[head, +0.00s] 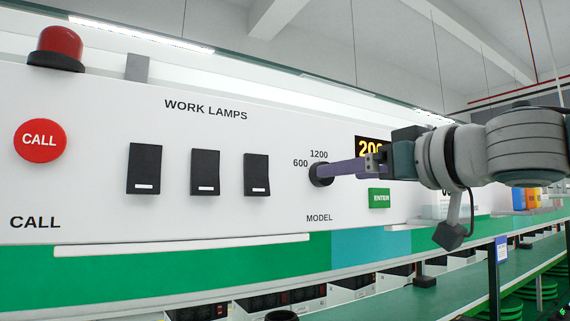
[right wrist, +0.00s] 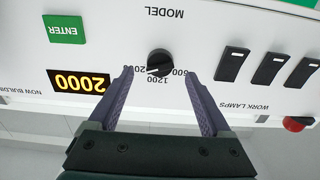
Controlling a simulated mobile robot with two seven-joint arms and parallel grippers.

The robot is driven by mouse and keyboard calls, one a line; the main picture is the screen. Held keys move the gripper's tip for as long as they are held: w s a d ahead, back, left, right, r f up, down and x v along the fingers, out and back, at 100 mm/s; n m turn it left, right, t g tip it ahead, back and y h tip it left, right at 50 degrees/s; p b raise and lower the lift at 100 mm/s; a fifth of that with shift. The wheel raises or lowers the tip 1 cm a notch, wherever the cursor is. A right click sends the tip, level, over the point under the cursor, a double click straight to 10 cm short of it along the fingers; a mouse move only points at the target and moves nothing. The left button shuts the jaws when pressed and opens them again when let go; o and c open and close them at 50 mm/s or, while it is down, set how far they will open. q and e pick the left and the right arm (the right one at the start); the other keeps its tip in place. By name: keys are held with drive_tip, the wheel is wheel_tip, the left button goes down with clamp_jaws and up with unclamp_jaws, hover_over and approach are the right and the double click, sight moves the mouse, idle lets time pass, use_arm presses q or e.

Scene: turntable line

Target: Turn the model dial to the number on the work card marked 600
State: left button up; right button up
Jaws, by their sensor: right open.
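The model dial is a round black knob (head: 319,174) on the white panel, above the word MODEL. In the head view 600 and 1200 show beside it. In the right wrist view, which is upside down, the knob (right wrist: 159,62) has 600, 1200 and a partly covered 2000 around it. I cannot tell surely which number its pointer faces. My right gripper (right wrist: 158,72) is open, its purple fingertips apart on either side of the dial; it also shows in the head view (head: 334,171). The display (right wrist: 79,81) reads 2000. My left gripper is out of view.
A green ENTER button (head: 379,198) sits close below my right gripper. Several black lamp switches (head: 205,172) and a red CALL button (head: 40,140) are to the left. A red beacon (head: 58,46) stands on top. A ledge (head: 185,245) runs under the panel.

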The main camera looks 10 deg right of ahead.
sight(318, 182)
drive_tip(key=shift+p+x, duration=0.7)
drive_tip(key=shift+x, duration=1.55)
drive_tip(key=shift+c, duration=0.4)
clamp_jaws()
